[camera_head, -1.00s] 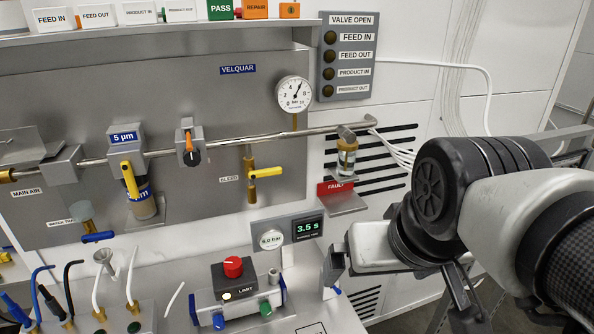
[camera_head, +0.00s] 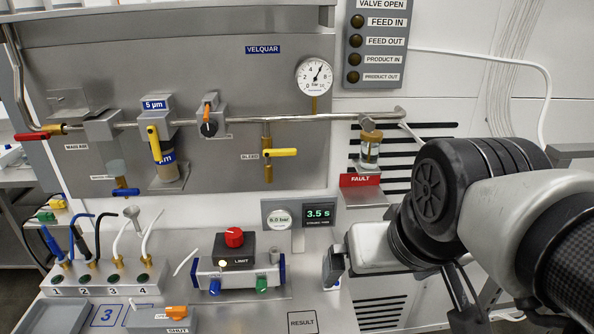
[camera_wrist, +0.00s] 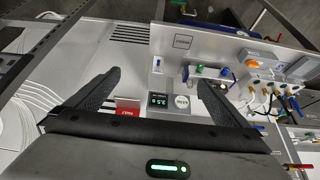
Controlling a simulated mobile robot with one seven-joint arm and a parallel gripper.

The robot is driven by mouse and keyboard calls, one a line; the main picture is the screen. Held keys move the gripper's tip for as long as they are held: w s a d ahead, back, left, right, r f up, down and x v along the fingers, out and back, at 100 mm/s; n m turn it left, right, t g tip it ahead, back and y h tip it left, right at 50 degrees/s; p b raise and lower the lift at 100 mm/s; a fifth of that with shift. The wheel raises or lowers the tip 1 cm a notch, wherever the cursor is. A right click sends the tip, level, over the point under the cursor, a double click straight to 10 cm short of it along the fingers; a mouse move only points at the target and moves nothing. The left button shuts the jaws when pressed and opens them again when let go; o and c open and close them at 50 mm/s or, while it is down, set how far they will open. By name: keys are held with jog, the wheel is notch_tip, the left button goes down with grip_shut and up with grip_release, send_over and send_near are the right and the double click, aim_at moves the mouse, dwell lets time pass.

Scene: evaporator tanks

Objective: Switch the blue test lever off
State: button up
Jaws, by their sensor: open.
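My gripper (camera_head: 334,266) is at the right of the head view, in front of the panel and right of the grey block with the red knob. In the wrist view my gripper (camera_wrist: 159,79) has its two dark fingers wide apart with nothing between them. A small blue lever (camera_wrist: 157,62) on a pale mount shows there, just beyond the gap between the fingertips; I see no label that says test. In the head view a small blue-tipped part (camera_head: 336,284) shows just below the gripper, mostly hidden. Whether it is on or off I cannot tell.
A valve block with blue (camera_head: 214,287) and green (camera_head: 262,284) knobs and a red knob (camera_head: 234,237) stands left of my gripper. The timer display (camera_head: 318,213) and red FAULT tray (camera_head: 362,181) are close behind. A blue-handled valve (camera_head: 126,192) is farther left.

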jog(key=shift+d+f, duration=0.15)
